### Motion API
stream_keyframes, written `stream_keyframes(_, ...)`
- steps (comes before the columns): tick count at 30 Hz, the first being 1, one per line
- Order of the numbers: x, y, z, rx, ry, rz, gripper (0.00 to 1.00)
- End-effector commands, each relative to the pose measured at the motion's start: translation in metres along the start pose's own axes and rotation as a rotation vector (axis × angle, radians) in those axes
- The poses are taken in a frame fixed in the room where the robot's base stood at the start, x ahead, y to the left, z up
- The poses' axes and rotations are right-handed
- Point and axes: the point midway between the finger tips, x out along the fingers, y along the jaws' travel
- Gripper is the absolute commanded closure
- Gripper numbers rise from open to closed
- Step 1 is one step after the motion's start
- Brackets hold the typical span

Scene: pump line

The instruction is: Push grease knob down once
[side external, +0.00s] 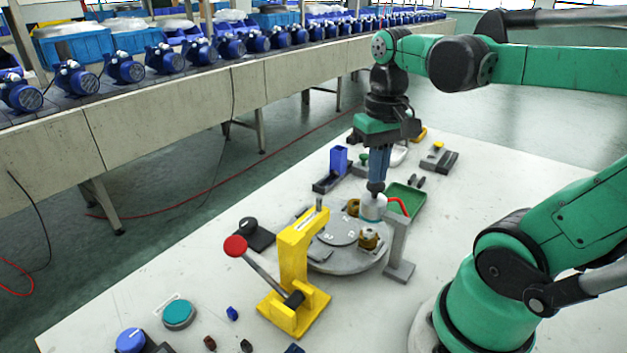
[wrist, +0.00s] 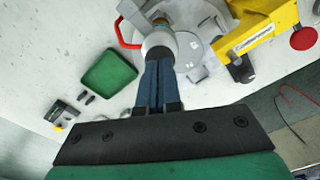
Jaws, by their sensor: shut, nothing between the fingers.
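A white grease canister (side external: 372,209) stands at the far right side of the round grey fixture plate (side external: 345,262), beside a red handle on a grey post. What looks like its dark round knob (side external: 375,188) sits on top. My gripper (side external: 377,181) points straight down with its blue fingers shut and empty. The fingertips are directly over the knob, touching it or very close; I cannot tell which. In the wrist view, my gripper (wrist: 158,62) ends at the dark knob (wrist: 157,52), with the white canister top (wrist: 160,36) around it. The fingers partly hide the knob.
A yellow press (side external: 294,265) with a red-ball lever stands in front of the plate. The red handle (side external: 399,205) and grey post (side external: 400,248) are close to the right of my gripper. A green tray (side external: 410,199) lies behind. Blue pumps line a conveyor at the back.

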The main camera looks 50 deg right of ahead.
Motion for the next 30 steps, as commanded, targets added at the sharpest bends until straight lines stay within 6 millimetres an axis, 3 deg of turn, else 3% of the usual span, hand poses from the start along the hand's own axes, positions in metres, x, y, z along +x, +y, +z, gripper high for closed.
stream_keyframes(17, -0.049, 0.0, 0.0, 0.0, 0.0, 0.0, 1.0)
stream_keyframes(26, -0.048, -0.002, -0.001, -0.009, 0.009, -0.001, 1.0)
stream_keyframes(30, -0.023, -0.031, -0.009, -0.153, 0.167, -0.024, 1.0)
